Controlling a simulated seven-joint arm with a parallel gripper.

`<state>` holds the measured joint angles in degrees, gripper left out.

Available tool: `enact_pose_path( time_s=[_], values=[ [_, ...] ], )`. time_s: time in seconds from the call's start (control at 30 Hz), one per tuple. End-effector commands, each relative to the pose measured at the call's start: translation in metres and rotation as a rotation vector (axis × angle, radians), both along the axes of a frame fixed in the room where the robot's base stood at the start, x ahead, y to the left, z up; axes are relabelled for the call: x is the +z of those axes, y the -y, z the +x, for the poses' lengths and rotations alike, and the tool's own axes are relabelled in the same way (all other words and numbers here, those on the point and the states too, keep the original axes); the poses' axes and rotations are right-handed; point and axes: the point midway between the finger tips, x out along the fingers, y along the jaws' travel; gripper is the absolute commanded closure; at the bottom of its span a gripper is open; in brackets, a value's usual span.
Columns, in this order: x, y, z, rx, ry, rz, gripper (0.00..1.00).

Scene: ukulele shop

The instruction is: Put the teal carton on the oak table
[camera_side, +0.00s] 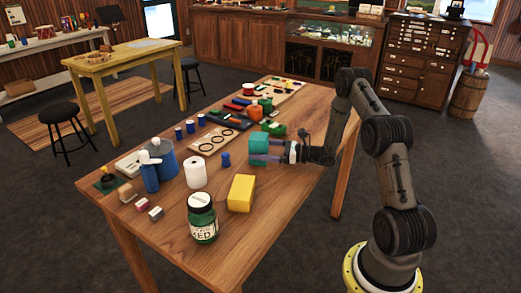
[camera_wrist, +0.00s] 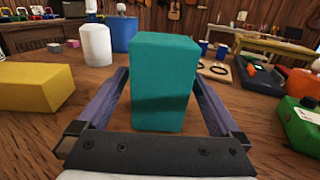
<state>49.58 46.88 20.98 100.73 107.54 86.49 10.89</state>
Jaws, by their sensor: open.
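The teal carton (camera_side: 258,141) appears to stand upright on the brown wooden table (camera_side: 285,205) in the side view. In the wrist view the carton (camera_wrist: 165,75) fills the middle, between the two fingers. My gripper (camera_side: 262,157) is open, low over the table, with one finger on each side of the carton. In the wrist view, the fingers of my gripper (camera_wrist: 160,80) reach along both sides of it; whether they touch it is hard to tell. Which table is the oak one is not marked; a lighter yellow wooden table (camera_side: 125,57) stands at the back left.
Close by are a yellow block (camera_side: 241,193), a white roll (camera_side: 195,172), a green jar (camera_side: 202,218), a small blue cylinder (camera_side: 225,160) and a green container (camera_side: 277,129). Tools crowd the table's far end. Its right front area is bare.

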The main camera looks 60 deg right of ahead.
Motion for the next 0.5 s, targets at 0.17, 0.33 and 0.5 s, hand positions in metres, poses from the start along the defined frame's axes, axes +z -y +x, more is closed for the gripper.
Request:
enact_pose_path(
  time_s=[0.17, 0.33, 0.5],
  values=[
    [0.003, 0.007, -0.013, -0.004, 0.000, 0.000, 0.00],
    [0.003, 0.018, -0.040, -0.005, -0.001, 0.000, 0.00],
    [0.003, 0.026, -0.061, -0.003, 0.000, -0.001, 0.00]
  ],
)
